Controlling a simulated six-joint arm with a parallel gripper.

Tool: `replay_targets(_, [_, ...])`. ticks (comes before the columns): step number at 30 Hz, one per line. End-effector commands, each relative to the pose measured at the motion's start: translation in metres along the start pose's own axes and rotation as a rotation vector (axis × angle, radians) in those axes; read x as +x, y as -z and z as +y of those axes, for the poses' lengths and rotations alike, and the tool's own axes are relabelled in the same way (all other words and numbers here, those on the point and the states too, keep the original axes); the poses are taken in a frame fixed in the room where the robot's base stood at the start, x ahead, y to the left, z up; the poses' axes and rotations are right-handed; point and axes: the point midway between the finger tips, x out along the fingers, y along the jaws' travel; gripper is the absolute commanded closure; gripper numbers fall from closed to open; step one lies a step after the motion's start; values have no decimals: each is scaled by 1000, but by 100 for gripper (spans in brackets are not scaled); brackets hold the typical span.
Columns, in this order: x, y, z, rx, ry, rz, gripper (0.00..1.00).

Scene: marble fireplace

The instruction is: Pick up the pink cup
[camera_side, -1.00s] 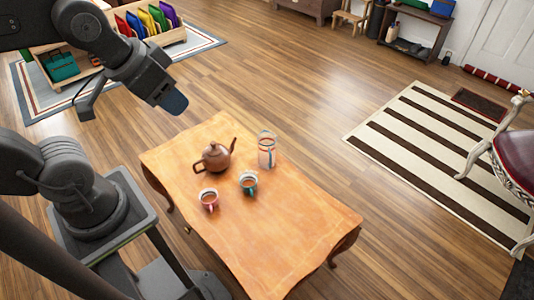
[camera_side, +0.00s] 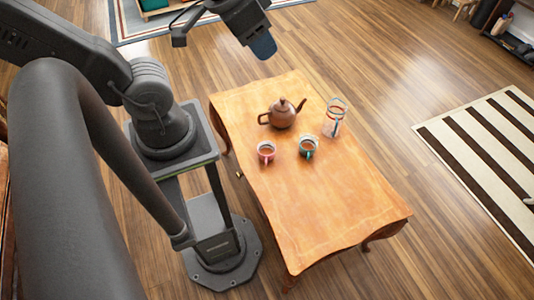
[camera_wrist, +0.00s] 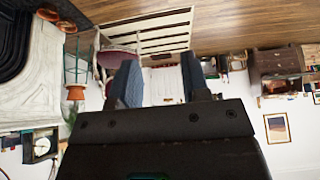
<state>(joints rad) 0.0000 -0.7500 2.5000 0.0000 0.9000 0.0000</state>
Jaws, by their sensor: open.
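The pink cup (camera_side: 266,152) stands upright on the wooden table (camera_side: 330,205), toward its left edge, with dark liquid inside. A teal cup (camera_side: 308,147) stands to its right. A brown teapot (camera_side: 282,113) stands behind the two cups. A clear glass jar (camera_side: 334,118) stands to the right of the teapot. My gripper (camera_side: 262,45) is in the air beyond the far end of the table, well away from the pink cup. In the wrist view my gripper (camera_wrist: 158,82) shows two blue fingers spread apart with nothing between them. No cup shows in the wrist view.
The near half of the tabletop is bare. A striped rug (camera_side: 485,160) lies on the wood floor at right.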

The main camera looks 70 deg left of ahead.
Motion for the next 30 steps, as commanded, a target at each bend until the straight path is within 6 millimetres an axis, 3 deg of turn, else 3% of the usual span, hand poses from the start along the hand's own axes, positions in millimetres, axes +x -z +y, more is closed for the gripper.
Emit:
replay_targets(3, [0,0,0,0,0,0,57])
replay_targets(11, [0,0,0,0,0,0,33])
replay_targets(20, [3,1,0,11,5,-15,31])
replay_targets(25, [25,8,0,95,44,-127,31])
replay_targets(30, [67,16,2,254,118,-297,31])
